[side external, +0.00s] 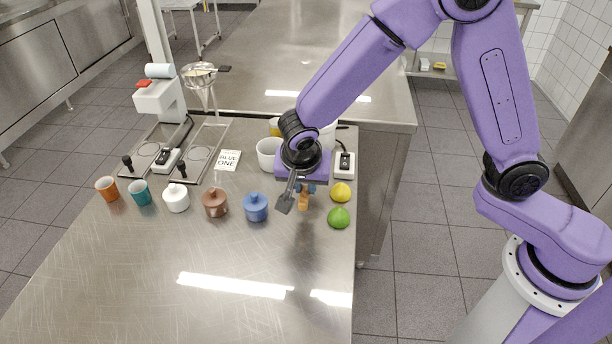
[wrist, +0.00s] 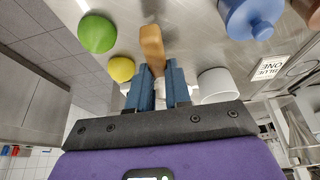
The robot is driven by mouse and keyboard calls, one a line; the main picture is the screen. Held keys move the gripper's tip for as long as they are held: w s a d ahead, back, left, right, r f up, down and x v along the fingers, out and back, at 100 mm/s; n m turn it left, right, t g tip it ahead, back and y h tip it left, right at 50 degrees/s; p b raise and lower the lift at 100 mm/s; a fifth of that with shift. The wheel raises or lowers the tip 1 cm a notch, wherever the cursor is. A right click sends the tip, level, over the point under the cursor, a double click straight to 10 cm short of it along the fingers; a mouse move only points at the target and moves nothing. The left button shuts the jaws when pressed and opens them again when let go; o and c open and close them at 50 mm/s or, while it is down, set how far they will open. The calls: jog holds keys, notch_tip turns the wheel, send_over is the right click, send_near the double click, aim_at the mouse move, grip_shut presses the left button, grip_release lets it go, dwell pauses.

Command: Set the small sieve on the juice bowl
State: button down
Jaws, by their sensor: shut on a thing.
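My gripper (side external: 305,189) is low over the table near its right edge, with its blue fingertips (wrist: 160,88) close together. It is shut on a small brown, wood-coloured piece (wrist: 152,42), which also shows just below the fingers in the side view (side external: 303,200). Whether the piece touches the table is unclear. A white bowl (side external: 268,154), probably the juice bowl, stands behind and left of my gripper; it shows right of the fingers in the wrist view (wrist: 217,84). A metal strainer-like cup (side external: 199,74) with a dark handle sits on the stand at the back left; I cannot tell if it is the small sieve.
A yellow fruit (side external: 341,192) and a green fruit (side external: 339,218) lie right of my gripper. A blue lidded pot (side external: 256,208) stands left of it, in a row with other pots and cups. A switch box (side external: 343,165) is behind right. The front of the table is clear.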

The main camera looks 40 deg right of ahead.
jog(key=shift+w+d+f, duration=0.25)
jog(key=shift+d+f, duration=0.05)
jog(key=shift+f, duration=0.2)
jog(key=shift+w+d+f, duration=0.1)
jog(key=shift+w+d, duration=2.1)
jog(key=shift+f, duration=0.6)
jog(key=shift+a+f, duration=0.1)
jog(key=shift+f, duration=0.15)
jog(key=shift+c, duration=2.4)
grip_release()
jog(key=shift+r, duration=0.1)
jog(key=shift+r, duration=3.45)
